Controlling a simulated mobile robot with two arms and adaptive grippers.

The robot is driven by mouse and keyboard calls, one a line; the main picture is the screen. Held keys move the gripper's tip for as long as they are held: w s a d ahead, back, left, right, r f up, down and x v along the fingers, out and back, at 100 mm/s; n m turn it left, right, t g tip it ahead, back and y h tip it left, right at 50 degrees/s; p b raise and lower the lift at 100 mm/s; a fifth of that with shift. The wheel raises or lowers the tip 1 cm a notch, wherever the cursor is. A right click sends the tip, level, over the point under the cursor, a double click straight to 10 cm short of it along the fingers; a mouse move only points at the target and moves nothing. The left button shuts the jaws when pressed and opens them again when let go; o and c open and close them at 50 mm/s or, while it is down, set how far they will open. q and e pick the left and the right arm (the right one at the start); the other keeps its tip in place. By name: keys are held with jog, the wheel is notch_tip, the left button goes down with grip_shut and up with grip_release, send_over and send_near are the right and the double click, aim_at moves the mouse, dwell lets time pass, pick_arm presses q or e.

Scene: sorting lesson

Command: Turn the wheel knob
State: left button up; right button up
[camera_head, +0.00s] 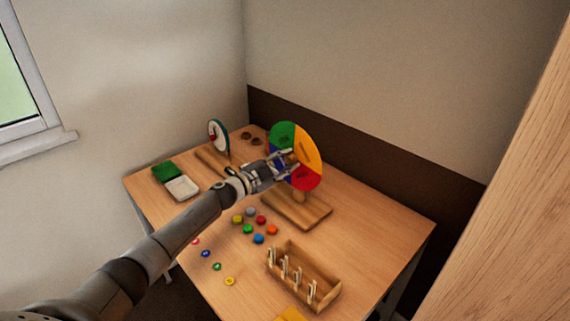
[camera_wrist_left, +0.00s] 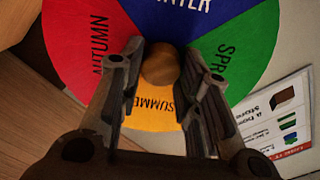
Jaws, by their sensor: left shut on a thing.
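The season wheel (camera_head: 307,152) stands upright on a wooden base at the back of the table, with green, yellow, red and blue sectors. In the left wrist view the wheel (camera_wrist_left: 75,55) shows the words AUTUMN, SUMMER and parts of two more. The round wooden knob (camera_wrist_left: 161,67) is at its centre, between the fingers of my left gripper (camera_wrist_left: 162,75). In the head view my left gripper (camera_head: 290,160) is at the wheel's face, shut on the knob, and hides part of the wheel. My right gripper is not in view.
A second, smaller wheel (camera_head: 217,136) stands at the back left. A green and white box (camera_head: 182,188) lies left of my arm. Several coloured discs (camera_head: 258,239) lie in front of the wheel. A wooden tray with pegs (camera_head: 325,291) is at the front right.

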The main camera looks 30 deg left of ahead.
pick_arm(q)
jog(key=m, duration=0.2)
jog(key=m+b, duration=0.1)
jog(key=m, duration=0.1)
jog(key=shift+f+m+b, duration=0.2)
jog(key=shift+m+b, duration=0.7)
jog(key=shift+m, duration=1.3)
jog(key=shift+d, duration=0.1)
jog(key=o, duration=1)
jog(key=shift+s, duration=0.15)
jog(key=v, duration=1.1)
jog(key=shift+s+a, duration=0.2)
jog(key=shift+s, duration=0.15)
